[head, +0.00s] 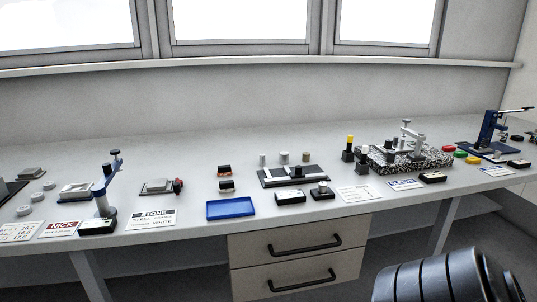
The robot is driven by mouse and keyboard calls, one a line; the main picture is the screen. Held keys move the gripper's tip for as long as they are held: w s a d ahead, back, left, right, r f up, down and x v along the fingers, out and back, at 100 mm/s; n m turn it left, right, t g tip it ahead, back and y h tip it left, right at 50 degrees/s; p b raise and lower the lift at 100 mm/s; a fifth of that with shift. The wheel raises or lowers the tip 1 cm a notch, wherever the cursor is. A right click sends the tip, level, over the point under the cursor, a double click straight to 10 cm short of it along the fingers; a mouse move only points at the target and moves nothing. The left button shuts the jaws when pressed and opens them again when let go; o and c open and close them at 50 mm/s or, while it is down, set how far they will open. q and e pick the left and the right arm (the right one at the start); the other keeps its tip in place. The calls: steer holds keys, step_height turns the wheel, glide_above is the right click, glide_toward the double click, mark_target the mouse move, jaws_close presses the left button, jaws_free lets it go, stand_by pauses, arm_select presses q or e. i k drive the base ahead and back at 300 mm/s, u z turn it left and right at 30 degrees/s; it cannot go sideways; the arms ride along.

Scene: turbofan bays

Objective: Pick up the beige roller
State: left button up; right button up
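Three small upright cylinders stand in a row on the bench, behind a black flat fixture (268,180). The right one (306,157) has a brownish-beige tint and looks like the beige roller. The middle one (284,157) is pale grey-white and the left one (262,160) is grey. They are small, so exact colours are hard to tell. Neither of my grippers shows. A dark, ribbed rounded part at the lower right looks like a link of my own arm.
A blue tray (231,209) lies near the bench's front edge, left of the fixture. A blue press (104,190) stands at the left, a speckled granite block (405,161) at the right. Labels and small dark boxes line the front. Drawers (300,262) hang below.

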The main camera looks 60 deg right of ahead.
mark_target(307, 156)
steer(key=z, duration=0.35)
steer(key=i, duration=0.9)
steer(key=z, duration=0.75)
